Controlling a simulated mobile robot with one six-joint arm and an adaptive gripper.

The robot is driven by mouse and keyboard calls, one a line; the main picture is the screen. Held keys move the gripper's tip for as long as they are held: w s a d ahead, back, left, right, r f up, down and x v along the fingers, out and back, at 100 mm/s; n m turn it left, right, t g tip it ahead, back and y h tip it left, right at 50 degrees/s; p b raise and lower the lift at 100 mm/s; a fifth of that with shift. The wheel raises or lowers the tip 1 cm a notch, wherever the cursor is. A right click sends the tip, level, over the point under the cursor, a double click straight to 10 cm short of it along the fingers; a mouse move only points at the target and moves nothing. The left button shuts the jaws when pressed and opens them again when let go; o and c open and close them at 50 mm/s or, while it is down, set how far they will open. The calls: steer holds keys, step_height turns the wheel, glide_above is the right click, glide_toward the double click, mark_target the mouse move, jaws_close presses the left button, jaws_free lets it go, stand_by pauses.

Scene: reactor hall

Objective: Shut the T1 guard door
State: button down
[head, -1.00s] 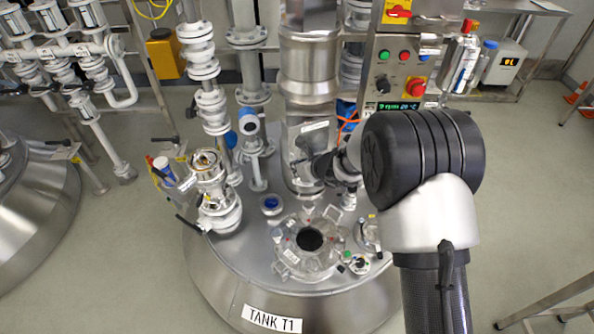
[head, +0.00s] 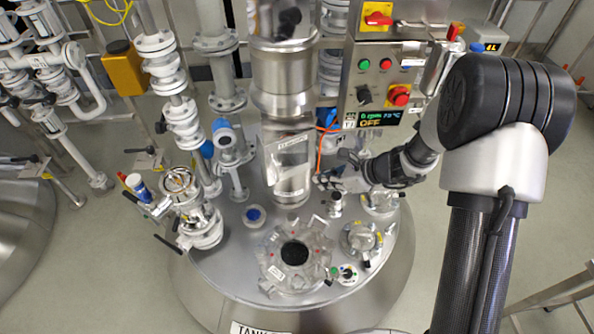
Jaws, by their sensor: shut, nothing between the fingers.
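The T1 guard door (head: 291,168) is a shiny panel with a pale label, low on the steel agitator column above tank T1 (head: 215,275). It lies across the front of the column; I cannot tell whether it is flush with its frame. My gripper (head: 322,181) is shut and empty, just right of the door's right edge. My arm reaches it from the right. I cannot tell whether the fingertips touch the door.
A round open port (head: 294,254) faces up on the tank lid, in front of the column. A control panel (head: 382,80) with buttons stands behind my gripper; its display shows OFF. White pipes and a valve (head: 202,225) stand at the left. An orange cable (head: 319,150) hangs close by.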

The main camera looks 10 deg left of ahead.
steer(key=a+r+b+x, duration=0.2)
steer(key=b+x, duration=0.1)
steer(key=x, duration=0.9)
steer(key=shift+w+b, duration=0.25)
steer(key=shift+b, duration=0.05)
steer(key=shift+r, duration=0.1)
